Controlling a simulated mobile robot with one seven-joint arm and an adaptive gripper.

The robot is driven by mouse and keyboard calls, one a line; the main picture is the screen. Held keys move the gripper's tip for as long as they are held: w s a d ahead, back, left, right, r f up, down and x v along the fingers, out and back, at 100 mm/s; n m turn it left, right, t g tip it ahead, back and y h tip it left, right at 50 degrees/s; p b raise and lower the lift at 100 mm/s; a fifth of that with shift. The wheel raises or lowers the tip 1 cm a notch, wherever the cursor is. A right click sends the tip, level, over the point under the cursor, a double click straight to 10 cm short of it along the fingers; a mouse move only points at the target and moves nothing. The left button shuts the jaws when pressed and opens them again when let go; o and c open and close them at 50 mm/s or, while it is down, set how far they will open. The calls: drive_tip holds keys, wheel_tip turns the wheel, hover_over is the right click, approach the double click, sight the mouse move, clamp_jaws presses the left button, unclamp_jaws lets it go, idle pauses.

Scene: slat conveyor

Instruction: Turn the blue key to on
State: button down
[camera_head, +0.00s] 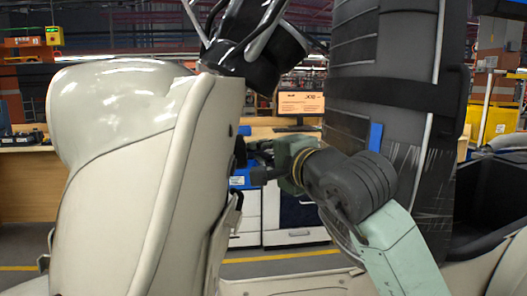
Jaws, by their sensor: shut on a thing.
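My gripper (254,162) is seen from the side near the middle of the view, its dark fingers pointing left beside the edge of a large cream shell. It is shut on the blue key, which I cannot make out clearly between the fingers. Blue patches show close to the fingertips, but I cannot tell whether they are the key or things behind. The key's switch and its position are hidden by the cream shell and the fingers.
Behind are a monitor (300,104), a wooden counter (25,185), white cabinets and a yellow floor line.

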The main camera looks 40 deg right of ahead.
idle(0.4)
drive_tip(key=g+p, duration=0.1)
drive_tip(key=m+g+p, duration=0.1)
drive_tip(key=p, duration=0.1)
drive_tip(key=shift+r+g+p, duration=0.3)
idle(0.3)
drive_tip(key=shift+w+r+m+g+y+p, duration=0.1)
drive_tip(key=shift+m+g+y+p, duration=0.15)
drive_tip(key=shift+g+p, duration=0.35)
drive_tip(key=shift+w+r+m+g+y+p, duration=0.15)
drive_tip(key=shift+m+g+p, duration=0.1)
drive_tip(key=shift+g+p, duration=0.35)
